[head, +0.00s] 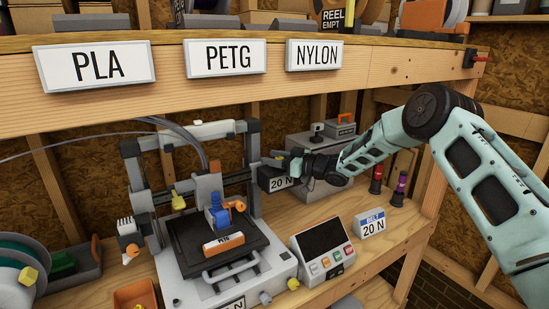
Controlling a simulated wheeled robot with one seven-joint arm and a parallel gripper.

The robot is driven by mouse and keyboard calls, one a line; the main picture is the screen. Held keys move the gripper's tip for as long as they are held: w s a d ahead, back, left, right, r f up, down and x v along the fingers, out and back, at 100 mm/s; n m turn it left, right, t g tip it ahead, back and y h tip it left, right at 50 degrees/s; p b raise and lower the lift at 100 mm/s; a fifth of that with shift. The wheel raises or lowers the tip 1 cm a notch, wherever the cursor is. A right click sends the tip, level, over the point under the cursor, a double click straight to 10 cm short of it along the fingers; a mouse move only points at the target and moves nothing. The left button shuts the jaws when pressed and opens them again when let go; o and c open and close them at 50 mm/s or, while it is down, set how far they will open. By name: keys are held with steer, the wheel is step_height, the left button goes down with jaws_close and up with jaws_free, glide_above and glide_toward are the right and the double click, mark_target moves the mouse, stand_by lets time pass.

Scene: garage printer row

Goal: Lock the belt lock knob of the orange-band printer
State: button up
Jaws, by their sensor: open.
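The printer (285,262) stands on the wooden shelf in the middle of the head view. It has a black bed, an orange band reading PETG (223,243) and a blue print head part (219,211). A yellow knob (178,201) sits at the left of its crossbar, and another yellow knob (293,284) at its base's front right corner. I cannot tell which knob is the belt lock.
A control panel (322,250) and a BELT 20 N sign (371,223) stand right of the printer. A grey box (325,190) and two small bottles are behind. Spools (15,262) stand at left. The beam with PLA, PETG and NYLON signs (315,55) hangs above.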

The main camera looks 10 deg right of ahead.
steer(key=c, duration=1)
